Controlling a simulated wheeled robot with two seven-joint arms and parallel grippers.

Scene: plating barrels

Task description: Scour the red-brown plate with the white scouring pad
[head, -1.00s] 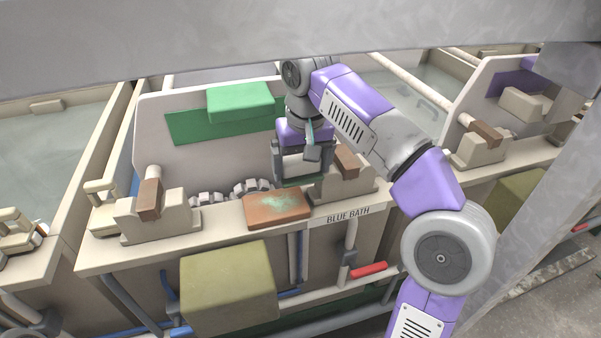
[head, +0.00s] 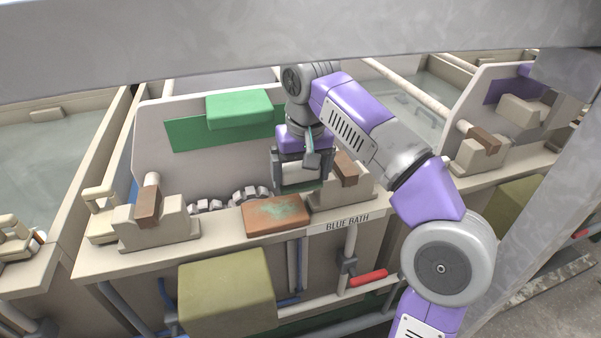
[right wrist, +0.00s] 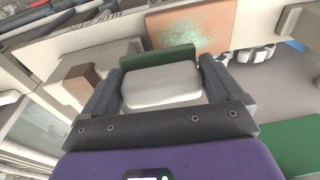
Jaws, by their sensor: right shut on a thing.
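The red-brown plate (head: 277,216) lies on the ledge of the bath, left of the BLUE BATH label, with a pale green patch on its top. It also shows at the top of the right wrist view (right wrist: 190,30). My right gripper (head: 301,178) is shut on the white scouring pad (right wrist: 161,85), which has a dark green layer on its far side. The pad is just behind and right of the plate in the head view; its green edge overlaps the plate's near corner in the wrist view. Contact cannot be told. My left gripper is not in view.
Beige saddle blocks with brown inserts (head: 148,207) stand on the ledge on both sides. A green box (head: 239,109) is on the panel behind. An olive box (head: 227,290) and a red-handled pipe (head: 368,278) sit below the ledge.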

